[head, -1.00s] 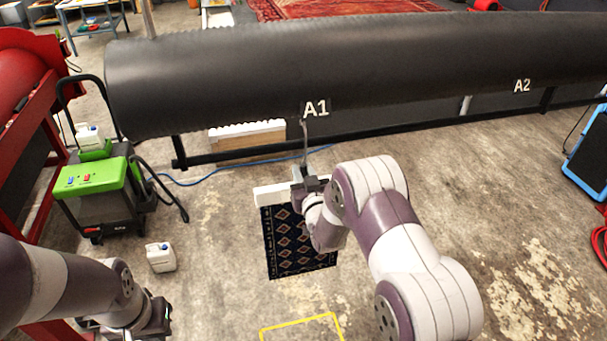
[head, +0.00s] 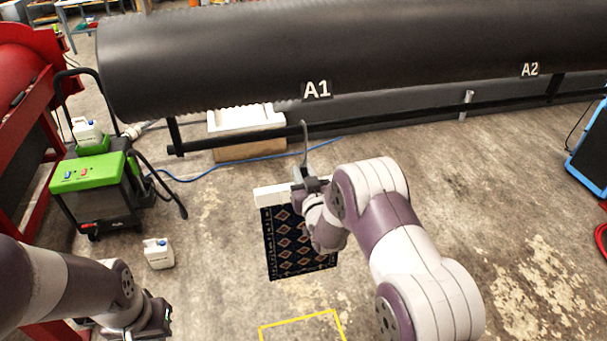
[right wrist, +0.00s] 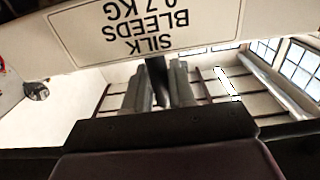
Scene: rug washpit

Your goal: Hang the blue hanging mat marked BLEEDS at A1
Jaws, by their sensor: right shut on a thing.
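The blue hanging mat (head: 283,245) is dark navy with rows of pale diamonds and hangs from a white header bar (head: 270,195). A thin grey hook (head: 305,140) rises above it. My right gripper (head: 311,184) is shut on the mat's hanger at the bar. In the right wrist view the bar's label (right wrist: 150,25) reads SILK, BLEEDS, 0.7 KG upside down above the fingers (right wrist: 160,85). The A1 sign (head: 317,89) is on a long black roller, above the hook in the picture. My left gripper (head: 150,320) is low at left, its jaws unclear.
The black roller (head: 220,55) spans the back, with A2 (head: 530,69) farther right. A dark rail (head: 390,118) runs beneath it. A green-topped machine (head: 90,175) and white jug (head: 158,253) stand left. A yellow outline (head: 300,325) marks the front floor.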

